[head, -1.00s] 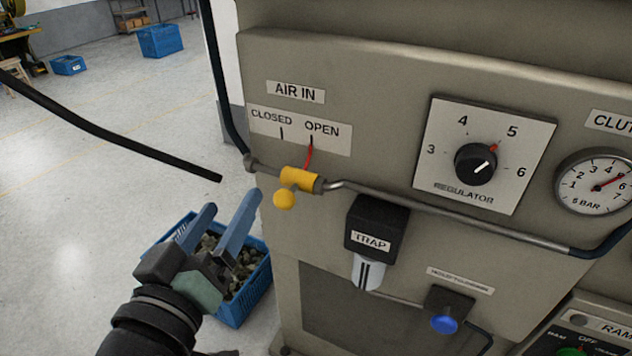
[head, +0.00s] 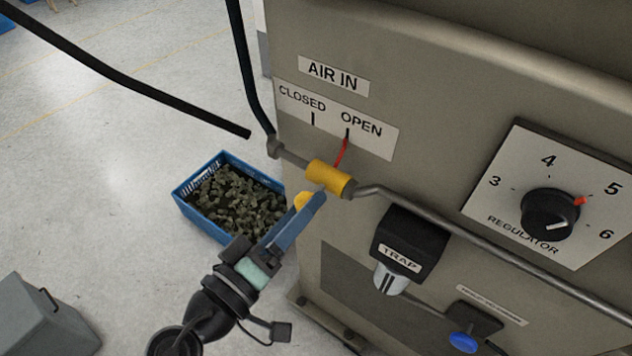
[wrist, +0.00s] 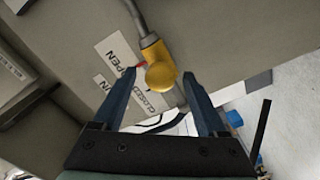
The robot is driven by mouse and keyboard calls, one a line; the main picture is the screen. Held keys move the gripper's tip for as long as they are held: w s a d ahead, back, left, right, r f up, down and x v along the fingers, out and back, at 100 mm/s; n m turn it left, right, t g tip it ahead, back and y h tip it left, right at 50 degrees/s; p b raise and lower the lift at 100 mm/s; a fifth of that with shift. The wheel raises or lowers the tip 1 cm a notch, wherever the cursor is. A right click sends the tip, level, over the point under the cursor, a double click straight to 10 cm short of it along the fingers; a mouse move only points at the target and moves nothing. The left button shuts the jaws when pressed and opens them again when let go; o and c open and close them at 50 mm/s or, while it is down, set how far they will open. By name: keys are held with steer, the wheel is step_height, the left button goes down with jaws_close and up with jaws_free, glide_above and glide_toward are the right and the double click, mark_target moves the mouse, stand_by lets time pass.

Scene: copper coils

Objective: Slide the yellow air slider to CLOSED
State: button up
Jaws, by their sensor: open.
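The yellow air slider (head: 329,179) sits on a metal pipe on the machine's front, below the AIR IN label. Its red pointer (head: 341,153) leads up to the OPEN mark. The CLOSED mark (head: 313,118) is to the left of it. My gripper (head: 312,199) is at the slider's round yellow knob, which its fingers partly hide in the head view. In the wrist view the knob (wrist: 162,75) shows between the two open fingertips (wrist: 160,73), with room on both sides. Whether either finger touches it, I cannot tell.
A regulator dial (head: 549,214) and a black TRAP unit (head: 409,245) are to the right on the machine. A blue crate of dark pieces (head: 181,205) stands on the floor behind my gripper. A grey box (head: 40,318) is at lower left. A black hose (head: 130,95) crosses upper left.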

steer(key=shift+p+x, duration=0.45)
steer(key=shift+x, duration=1.65)
steer(key=shift+a, duration=0.1)
jaws_close()
